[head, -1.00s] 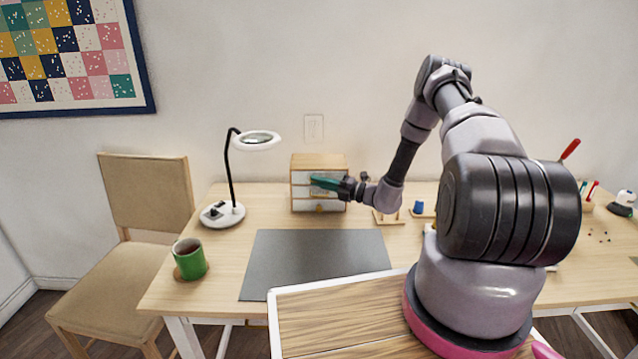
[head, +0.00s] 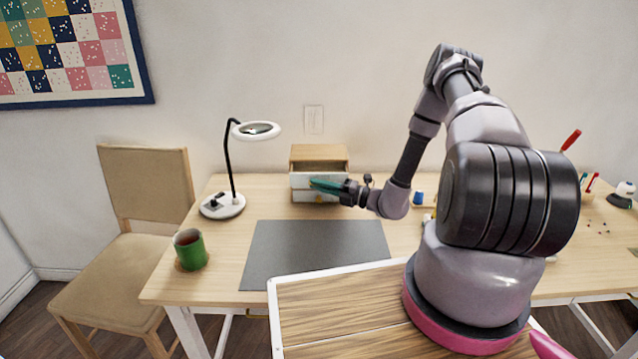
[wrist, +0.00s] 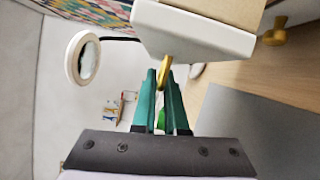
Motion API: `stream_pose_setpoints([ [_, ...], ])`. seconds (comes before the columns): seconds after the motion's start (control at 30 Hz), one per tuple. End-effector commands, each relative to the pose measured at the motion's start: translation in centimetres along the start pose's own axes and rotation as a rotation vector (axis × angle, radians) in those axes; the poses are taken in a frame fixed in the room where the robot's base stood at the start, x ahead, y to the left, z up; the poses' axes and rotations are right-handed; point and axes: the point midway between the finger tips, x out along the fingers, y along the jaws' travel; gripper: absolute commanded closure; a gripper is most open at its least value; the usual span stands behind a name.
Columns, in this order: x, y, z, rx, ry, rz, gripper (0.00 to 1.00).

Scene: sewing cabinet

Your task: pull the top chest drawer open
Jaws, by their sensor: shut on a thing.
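A small wooden chest (head: 319,152) with white drawer fronts stands at the back of the table. Its top drawer (head: 300,181) stands out from the body, with a dark gap above it. My gripper (head: 314,184), with green fingers, is at the drawer's front. In the wrist view the fingertips (wrist: 159,76) are shut on the gold handle (wrist: 165,70) of the white drawer front (wrist: 190,32). A second gold knob (wrist: 274,36), lower on the chest, is free. The drawer's inside is mostly hidden.
A grey mat (head: 315,252) lies in front of the chest. A magnifier lamp (head: 222,207) stands to its left, and a green mug (head: 190,250) sits at the table's left edge. A blue spool (head: 418,198) is to the right. The mat is clear.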

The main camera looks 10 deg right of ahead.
Motion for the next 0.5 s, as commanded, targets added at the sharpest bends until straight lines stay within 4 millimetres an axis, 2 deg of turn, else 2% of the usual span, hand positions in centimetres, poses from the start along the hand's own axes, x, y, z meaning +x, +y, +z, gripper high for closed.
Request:
stream_pose_setpoints([
  [0.1,0.07,0.08,0.06,0.0,-0.001,0.002,1.0],
  [0.13,0.07,0.08,0.07,0.0,-0.001,0.002,0.78],
  [0.17,0.07,0.08,0.07,0.0,-0.001,0.002,0.67],
  [0.2,0.06,0.07,0.06,0.0,0.0,0.002,0.61],
  [0.5,-0.04,0.01,0.06,0.0,0.0,0.001,0.61],
])
